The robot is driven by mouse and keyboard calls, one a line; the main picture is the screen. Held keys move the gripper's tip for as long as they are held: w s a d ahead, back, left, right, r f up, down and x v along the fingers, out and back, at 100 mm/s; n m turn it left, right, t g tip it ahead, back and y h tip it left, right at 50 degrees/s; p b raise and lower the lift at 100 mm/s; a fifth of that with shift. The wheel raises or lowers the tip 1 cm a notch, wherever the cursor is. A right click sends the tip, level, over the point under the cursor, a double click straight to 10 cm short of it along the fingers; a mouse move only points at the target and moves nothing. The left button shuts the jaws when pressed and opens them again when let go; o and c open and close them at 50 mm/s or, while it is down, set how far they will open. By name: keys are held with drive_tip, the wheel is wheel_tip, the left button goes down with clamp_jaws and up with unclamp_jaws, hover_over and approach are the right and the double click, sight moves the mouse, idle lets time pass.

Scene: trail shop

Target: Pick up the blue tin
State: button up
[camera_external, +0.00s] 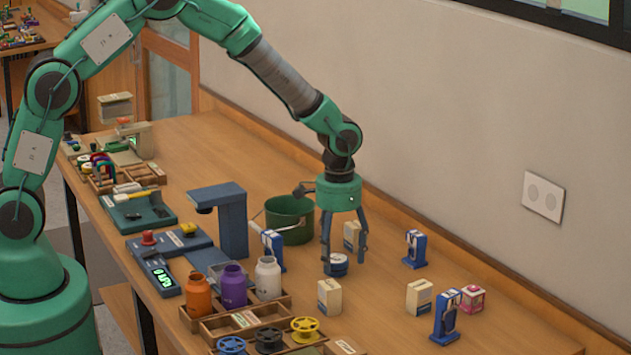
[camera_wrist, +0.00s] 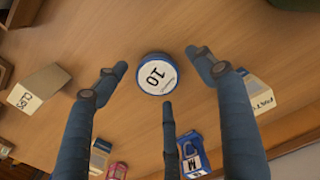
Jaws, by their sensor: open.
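The blue tin (camera_external: 337,265) is a short round tin with a white lid, standing on the wooden bench below my gripper. In the wrist view the tin (camera_wrist: 156,75) shows its white lid with "10" printed on it and a blue rim. My gripper (camera_external: 343,255) points down over the tin with its fingers spread. In the wrist view the fingers of my gripper (camera_wrist: 157,85) lie to the left, right and below the tin, with visible gaps. The gripper is open and holds nothing. How far the fingertips are above the bench is hard to tell.
Cream boxes (camera_external: 329,297) and (camera_external: 419,297), blue-and-white items (camera_external: 415,249) and (camera_external: 446,318), and a pink box (camera_external: 471,299) stand around the tin. A green bucket (camera_external: 289,219) and a blue stand (camera_external: 232,222) are to its left. Bottles (camera_external: 268,278) stand in a wooden tray (camera_external: 193,322) at front left.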

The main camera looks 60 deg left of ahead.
drive_tip(key=shift+f, duration=0.7)
drive_tip(key=c, duration=1.3)
